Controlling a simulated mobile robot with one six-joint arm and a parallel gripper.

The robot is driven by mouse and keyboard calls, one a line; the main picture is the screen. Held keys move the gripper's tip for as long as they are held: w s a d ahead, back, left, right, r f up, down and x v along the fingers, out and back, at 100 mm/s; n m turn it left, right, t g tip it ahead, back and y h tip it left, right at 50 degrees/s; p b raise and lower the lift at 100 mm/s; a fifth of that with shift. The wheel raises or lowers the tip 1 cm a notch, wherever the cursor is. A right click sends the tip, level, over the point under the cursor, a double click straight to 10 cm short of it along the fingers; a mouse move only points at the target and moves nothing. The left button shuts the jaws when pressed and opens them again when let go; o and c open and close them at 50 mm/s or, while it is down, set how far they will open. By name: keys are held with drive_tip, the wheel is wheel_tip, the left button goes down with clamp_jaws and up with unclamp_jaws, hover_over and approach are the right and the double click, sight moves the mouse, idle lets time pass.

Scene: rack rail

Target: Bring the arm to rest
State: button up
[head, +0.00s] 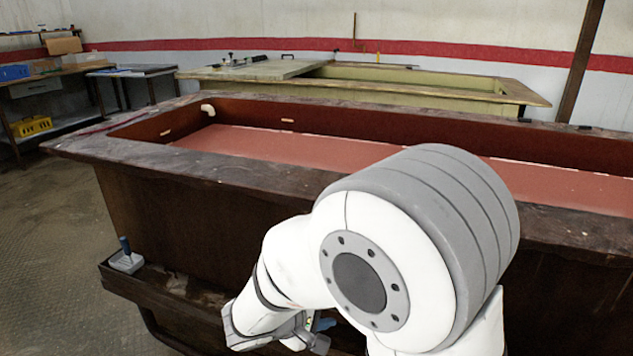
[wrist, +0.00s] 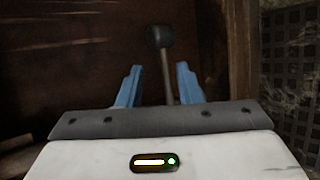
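My gripper (wrist: 159,67) shows in the wrist view with its two blue fingers apart. A thin grey rod with a dark round knob (wrist: 160,37) stands upright in the gap, nearer the right finger. Clear space shows on both sides of the rod, and I cannot tell how far beyond the fingertips it is. In the head view my white and grey arm reaches down at the front of the large tub, and the gripper is mostly hidden behind it.
The dark-rimmed tub (head: 135,152) with a reddish inside fills the middle. A grey block with a blue handle (head: 126,260) sits on its front ledge (head: 160,285). A greenish tub (head: 420,92) stands behind. A workbench with a yellow crate (head: 32,127) is at left. Floor is open at left.

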drive_tip(key=s+d+r+m+g+y+p, duration=0.1)
drive_tip(key=s+d+r+m+y+p, duration=0.1)
drive_tip(key=r+p, duration=0.6)
drive_tip(key=s+d+r+m+g+y+p, duration=0.2)
drive_tip(key=s+d+r+m+p, duration=0.3)
drive_tip(key=r, duration=0.9)
drive_tip(key=s+d+r+m+g+y+p, duration=0.2)
drive_tip(key=s+d+r+m+y+p, duration=0.2)
drive_tip(key=s+r+p, duration=0.3)
wheel_tip(320, 180, up, 4)
drive_tip(key=d+p, duration=0.1)
drive_tip(key=p, duration=0.4)
drive_tip(key=shift+d, duration=0.2)
